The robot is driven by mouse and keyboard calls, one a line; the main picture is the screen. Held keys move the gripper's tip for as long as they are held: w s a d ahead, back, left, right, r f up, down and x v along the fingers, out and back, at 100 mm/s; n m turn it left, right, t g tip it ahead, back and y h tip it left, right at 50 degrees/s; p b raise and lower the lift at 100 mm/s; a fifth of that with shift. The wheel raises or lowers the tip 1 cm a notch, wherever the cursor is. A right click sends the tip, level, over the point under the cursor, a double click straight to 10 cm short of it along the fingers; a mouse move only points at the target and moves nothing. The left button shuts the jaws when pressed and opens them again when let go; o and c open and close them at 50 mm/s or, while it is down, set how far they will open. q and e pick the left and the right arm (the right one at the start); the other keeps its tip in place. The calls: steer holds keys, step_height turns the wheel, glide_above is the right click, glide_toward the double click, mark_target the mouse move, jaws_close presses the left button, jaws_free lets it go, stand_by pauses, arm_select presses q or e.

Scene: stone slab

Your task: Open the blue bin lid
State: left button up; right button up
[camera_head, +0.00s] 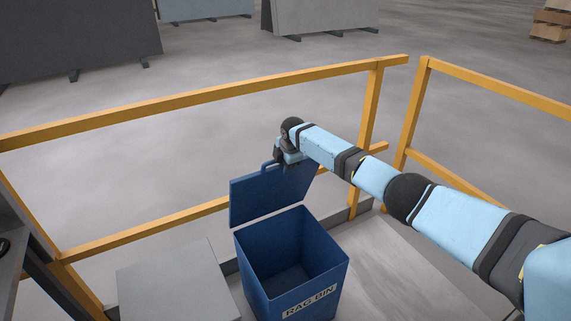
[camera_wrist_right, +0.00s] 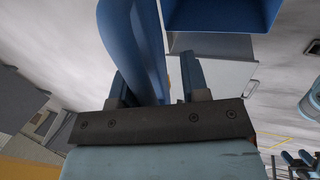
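The blue bin (camera_head: 290,259), labelled "RAG BIN", stands with its top open and its inside looks empty. Its blue lid (camera_head: 258,196) is swung up, standing steeply behind the opening. My right gripper (camera_head: 282,161) is at the top edge of the lid. In the right wrist view, the two fingers of the right gripper (camera_wrist_right: 158,82) are spread, with a blue curved part of the lid (camera_wrist_right: 150,45) reaching between them. It lies close to the left finger, and a gap shows before the right finger. My left gripper is not in view.
A yellow railing (camera_head: 200,99) runs behind the bin, close to my right arm. A grey box (camera_head: 175,280) stands left of the bin. Dark slabs (camera_head: 75,40) stand far behind the railing. Pale floor is free right of the bin.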

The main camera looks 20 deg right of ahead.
steer(key=v, duration=1.3)
steer(key=shift+r+p, duration=0.4)
steer(key=shift+p, duration=0.05)
steer(key=shift+s, duration=0.1)
steer(key=s+a+f+m+t+y+p, duration=0.1)
steer(key=s+a+f+m+p, duration=0.1)
steer(key=s+a+f, duration=0.5)
steer(key=s+a+f+m+t+y+p, duration=0.1)
steer(key=s+a+f+m+p, duration=0.15)
steer(key=s+a+f, duration=0.45)
steer(key=s+a+f+m+t+y+p, duration=0.1)
steer(key=s+a+f+m+p, duration=0.15)
steer(key=s, duration=0.35)
steer(key=s+a+f+m+t+y+p, duration=0.1)
steer(key=s+f, duration=0.3)
steer(key=s, duration=0.2)
steer(key=s+d+r+m+t+p, duration=0.1)
steer(key=s+m, duration=0.3)
steer(key=s, duration=0.6)
steer(key=s+r+m+t+h+p, duration=0.1)
steer(key=s+r+m+t+p, duration=0.1)
steer(key=s, duration=0.9)
steer(key=shift+d+r+m+p, duration=0.4)
steer(key=shift+r+m, duration=0.45)
steer(key=shift+m, duration=0.15)
